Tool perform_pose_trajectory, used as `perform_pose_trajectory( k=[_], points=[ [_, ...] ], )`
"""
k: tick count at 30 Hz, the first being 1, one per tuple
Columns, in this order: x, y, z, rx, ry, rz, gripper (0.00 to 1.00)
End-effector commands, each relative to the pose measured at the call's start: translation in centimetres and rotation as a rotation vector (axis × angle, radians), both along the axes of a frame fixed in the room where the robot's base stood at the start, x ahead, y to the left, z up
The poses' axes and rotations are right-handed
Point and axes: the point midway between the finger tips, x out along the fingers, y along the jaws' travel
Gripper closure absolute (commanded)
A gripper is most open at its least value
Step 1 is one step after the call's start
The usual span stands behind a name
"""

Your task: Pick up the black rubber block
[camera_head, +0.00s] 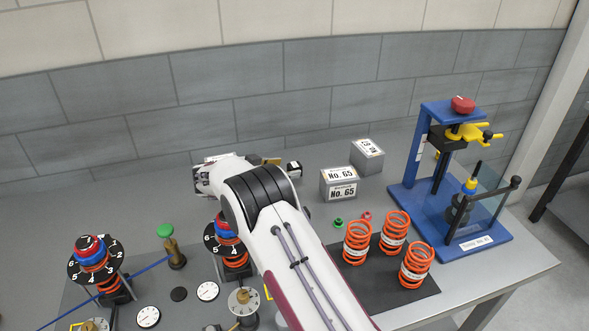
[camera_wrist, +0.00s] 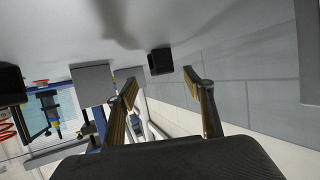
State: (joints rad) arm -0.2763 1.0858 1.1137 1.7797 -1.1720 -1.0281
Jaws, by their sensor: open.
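The black rubber block (camera_wrist: 160,61) is a small dark block on the grey table in the wrist view. There it appears between and just beyond the fingertips of my gripper (camera_wrist: 159,82). My gripper is open, with nothing between its fingers. In the head view, a small black block with a pale face (camera_head: 294,169), which looks like the same block, sits just right of my gripper (camera_head: 272,160). My own arm covers much of the gripper there. No contact between fingers and block shows.
Two grey "No. 65" boxes (camera_head: 339,185) stand right of the block. Orange springs (camera_head: 357,243) stand on a black mat (camera_head: 410,293), and a blue press (camera_head: 405,190) is farther right. Dial fixtures (camera_head: 95,262) are at front left. A grey wall (camera_head: 300,95) rises behind.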

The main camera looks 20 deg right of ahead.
Motion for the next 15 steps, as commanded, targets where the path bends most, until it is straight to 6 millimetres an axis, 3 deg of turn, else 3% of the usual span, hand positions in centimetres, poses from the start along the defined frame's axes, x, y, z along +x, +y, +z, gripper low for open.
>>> perform_pose_trajectory(
  k=[15],
  points=[
    [0.42,-0.62,-0.29,0.0,0.001,0.0,0.48]
  ],
)
